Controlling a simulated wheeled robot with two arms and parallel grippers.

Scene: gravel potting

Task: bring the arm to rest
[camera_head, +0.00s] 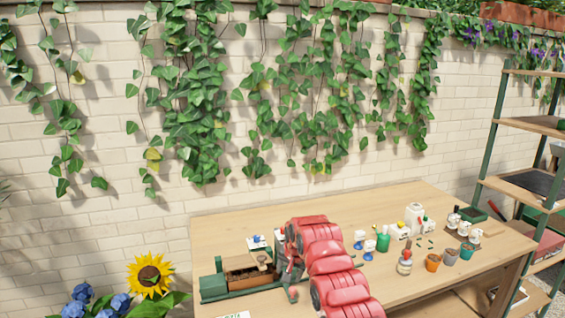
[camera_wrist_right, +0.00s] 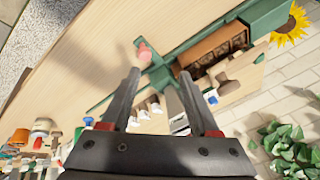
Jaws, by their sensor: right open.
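My right arm reaches over the wooden table (camera_head: 420,290) from the bottom of the head view. Its dark gripper (camera_head: 290,272) is beside the green tray, partly hidden by the red arm links. In the right wrist view the gripper's two fingers (camera_wrist_right: 152,75) are apart, with nothing held between them. A small red-pink knob-like thing (camera_wrist_right: 145,51) shows just beyond the fingertips, by the green tray. I cannot tell whether the fingers touch it. My left gripper is not in view.
A green tray (camera_head: 213,288) with a brown compartmented box (camera_head: 243,279) is at the table's left. Bottles, a white jug (camera_head: 414,214) and small pots, including an orange one (camera_head: 432,262), stand at the right. A shelf rack (camera_head: 488,150) stands far right. A sunflower (camera_head: 150,276) is at lower left.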

